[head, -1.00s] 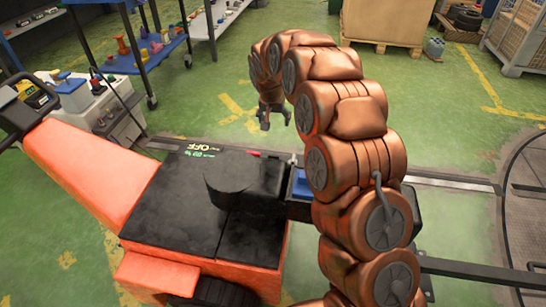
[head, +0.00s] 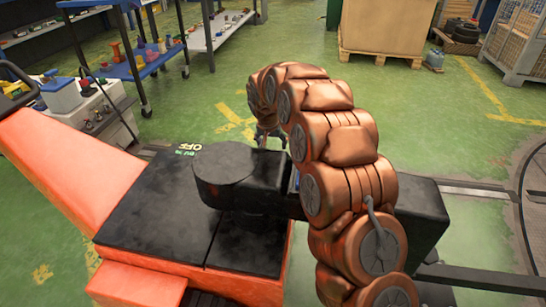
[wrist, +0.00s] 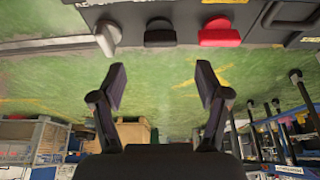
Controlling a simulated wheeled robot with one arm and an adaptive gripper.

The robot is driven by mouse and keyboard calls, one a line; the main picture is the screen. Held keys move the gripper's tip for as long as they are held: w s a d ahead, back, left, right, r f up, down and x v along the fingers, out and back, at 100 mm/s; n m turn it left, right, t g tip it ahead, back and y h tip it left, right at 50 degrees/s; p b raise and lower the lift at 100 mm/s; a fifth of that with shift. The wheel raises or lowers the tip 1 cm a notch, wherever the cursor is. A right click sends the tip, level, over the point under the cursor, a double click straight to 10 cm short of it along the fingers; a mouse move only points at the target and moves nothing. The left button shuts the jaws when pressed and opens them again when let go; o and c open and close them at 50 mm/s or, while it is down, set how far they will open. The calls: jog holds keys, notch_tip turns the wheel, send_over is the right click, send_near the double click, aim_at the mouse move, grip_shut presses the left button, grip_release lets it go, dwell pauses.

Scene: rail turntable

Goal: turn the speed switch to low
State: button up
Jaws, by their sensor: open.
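In the wrist view, a dark panel edge along the top carries a grey knob or lever (wrist: 108,36), a black one (wrist: 159,34) and a red one (wrist: 221,32). I cannot tell for sure which is the speed switch, and no low mark is readable. My gripper (wrist: 162,76) is open and empty, with its fingers apart, below these controls in the picture and not touching them. In the head view my gripper (head: 271,136) hangs beyond the orange and black machine (head: 150,215), partly behind my arm. The controls are hidden there.
A blue cart (head: 150,62) with small items, a white-topped machine (head: 88,110) and a wooden crate (head: 385,30) stand behind. Green floor (head: 200,90) between them is clear. Rails run to the right.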

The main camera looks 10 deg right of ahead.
jog(key=b+x, duration=0.2)
jog(key=x, duration=0.5)
jog(key=shift+f, duration=0.15)
jog(key=shift+c, duration=0.4)
jog(key=c, duration=1.1)
